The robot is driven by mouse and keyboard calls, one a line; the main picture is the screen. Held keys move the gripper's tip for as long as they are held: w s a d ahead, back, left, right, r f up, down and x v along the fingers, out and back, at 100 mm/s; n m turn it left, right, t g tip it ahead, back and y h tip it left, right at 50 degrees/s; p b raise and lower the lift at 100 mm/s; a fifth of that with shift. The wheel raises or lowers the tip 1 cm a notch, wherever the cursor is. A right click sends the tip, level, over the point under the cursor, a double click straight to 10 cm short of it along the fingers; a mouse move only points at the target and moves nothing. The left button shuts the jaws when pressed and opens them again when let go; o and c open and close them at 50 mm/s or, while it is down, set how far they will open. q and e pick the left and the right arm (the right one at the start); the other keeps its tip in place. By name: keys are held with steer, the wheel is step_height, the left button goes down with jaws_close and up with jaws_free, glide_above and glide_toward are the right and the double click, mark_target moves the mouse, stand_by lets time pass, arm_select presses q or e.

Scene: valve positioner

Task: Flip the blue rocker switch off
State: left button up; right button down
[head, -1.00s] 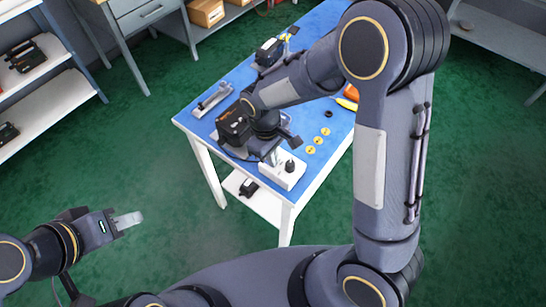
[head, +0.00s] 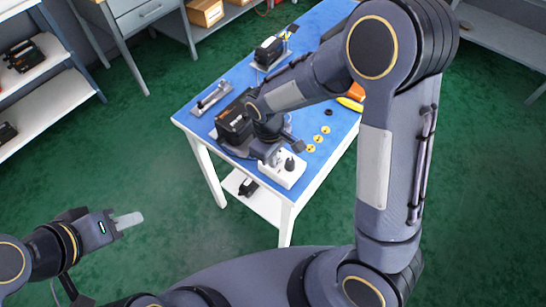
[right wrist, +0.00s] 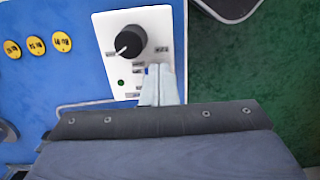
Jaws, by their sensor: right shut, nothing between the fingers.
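The white control box (head: 276,178) stands at the near end of the blue-topped bench. In the right wrist view its white face (right wrist: 112,60) carries a black knob (right wrist: 127,42) and a green light (right wrist: 121,83). A small patch of blue, likely the rocker switch (right wrist: 146,71), shows at the fingertips; most of it is hidden behind them, so its position cannot be read. My right gripper (right wrist: 158,70) is shut and empty, its tips over the box face just below the knob. Whether they touch is unclear. My left gripper (head: 130,219) is empty, over the floor, away from the bench.
A black device (head: 233,124) stands just left of my right gripper. Several yellow round tags (head: 318,139) lie right of the box on the blue bench top (head: 243,77). Another black device (head: 268,51) stands further back. Green floor surrounds the bench.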

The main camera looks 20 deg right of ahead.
steer(key=shift+w+a+r, duration=0.15)
steer(key=shift+w+a, duration=0.35)
steer(key=shift+w, duration=0.15)
steer(key=shift+r+p, duration=0.15)
steer(key=shift+p, duration=0.15)
steer(key=r+p, duration=0.1)
steer(key=r, duration=0.1)
steer(key=r+p, duration=0.2)
steer(key=shift+s+d+r, duration=0.15)
steer(key=shift+d, duration=0.05)
step_height(320, 180, up, 9)
steer(key=s+b, duration=0.1)
steer(key=shift+s+d+r, duration=0.15)
steer(key=shift+d, duration=0.3)
